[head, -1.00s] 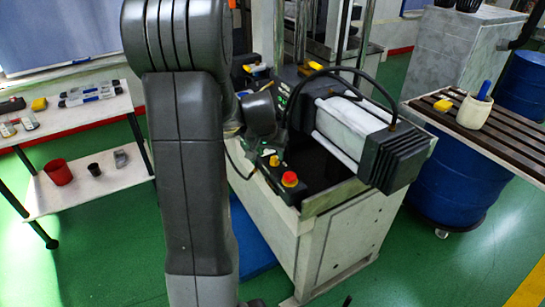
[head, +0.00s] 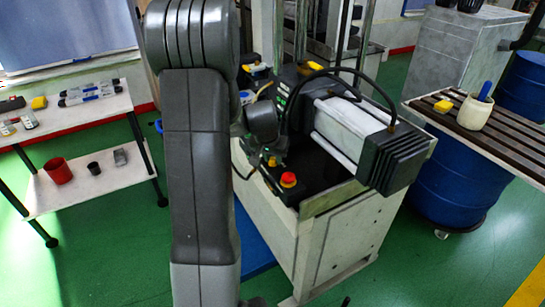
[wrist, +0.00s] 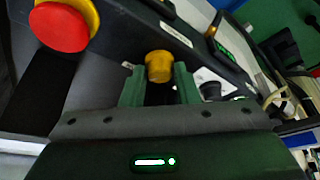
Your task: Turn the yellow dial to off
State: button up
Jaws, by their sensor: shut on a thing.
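The yellow dial (wrist: 159,66) is on the dark control panel, in the upper middle of the wrist view. My gripper (wrist: 158,88) has its two green fingers on either side of the dial, shut on it. The dial's pointing direction cannot be told. In the head view the dial (head: 272,161) shows as a small yellow spot beside my wrist, left of and behind the red button. My gripper's fingers are mostly hidden there by my own arm.
A red mushroom button (wrist: 62,27) on a yellow base stands close left of my gripper; it also shows in the head view (head: 288,180). A black ribbed motor block (head: 395,158) and a black cable (head: 345,75) are to the right of the panel.

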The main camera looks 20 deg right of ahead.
jog(key=shift+n+p, duration=0.35)
jog(key=shift+n, duration=0.05)
jog(key=shift+d+r+n+t+y+p, duration=0.1)
jog(key=shift+n+t+y+p, duration=0.3)
jog(key=shift+n, duration=0.5)
jog(key=shift+f+n+y+b, duration=0.2)
jog(key=shift+n+y+b, duration=0.3)
jog(key=shift+n, duration=0.6)
jog(key=n+b, duration=0.2)
jog(key=n+y+b, duration=0.1)
jog(key=n+b, duration=0.1)
jog(key=shift+d+f+y, duration=0.15)
jog(key=shift+y, duration=0.15)
jog(key=n+y+b, duration=0.1)
jog(key=n, duration=0.1)
jog(key=n+b, duration=0.2)
jog(key=n, duration=0.1)
jog(key=shift+d+r+y, duration=0.1)
jog(key=shift+r+y, duration=0.1)
jog(key=shift+y, duration=0.2)
jog(key=o, duration=1)
jog(key=shift+c, duration=0.2)
